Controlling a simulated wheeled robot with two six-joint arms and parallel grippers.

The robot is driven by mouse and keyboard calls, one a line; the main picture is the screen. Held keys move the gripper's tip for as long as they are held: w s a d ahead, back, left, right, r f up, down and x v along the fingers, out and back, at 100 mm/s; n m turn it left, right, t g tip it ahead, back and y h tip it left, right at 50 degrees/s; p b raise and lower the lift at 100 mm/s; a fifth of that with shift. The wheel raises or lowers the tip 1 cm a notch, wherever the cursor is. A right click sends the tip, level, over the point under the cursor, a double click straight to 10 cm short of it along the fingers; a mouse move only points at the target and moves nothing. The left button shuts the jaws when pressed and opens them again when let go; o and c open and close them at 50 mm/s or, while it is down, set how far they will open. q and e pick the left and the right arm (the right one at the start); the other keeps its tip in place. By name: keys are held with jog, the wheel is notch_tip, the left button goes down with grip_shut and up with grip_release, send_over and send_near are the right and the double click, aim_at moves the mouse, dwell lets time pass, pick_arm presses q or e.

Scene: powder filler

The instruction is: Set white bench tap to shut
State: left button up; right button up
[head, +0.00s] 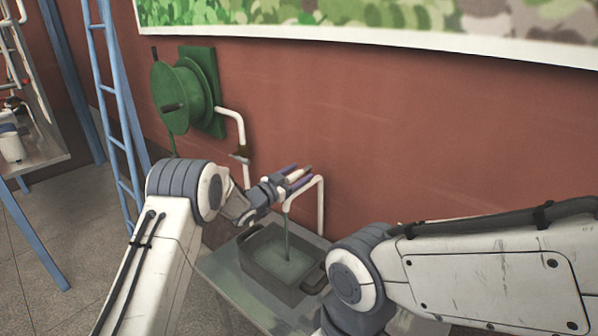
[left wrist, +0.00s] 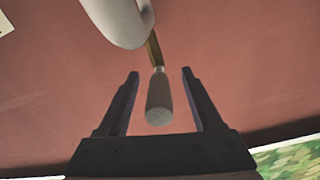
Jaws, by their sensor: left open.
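The white bench tap (head: 320,205) is a white pipe that rises at the wall and bends over a grey tub. A greenish stream (head: 287,235) runs down from its spout into the tub. My left gripper (head: 297,177) is at the top of the tap. My right gripper is out of view.
The grey tub (head: 262,278) with liquid stands on a metal bench (head: 232,282). A green hose reel (head: 182,97) and another white pipe (head: 237,117) are on the red wall at left. A blue ladder (head: 113,90) stands farther left.

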pick_arm(q)
jog(key=shift+w+d, duration=0.15)
grip_shut()
dwell(1.4)
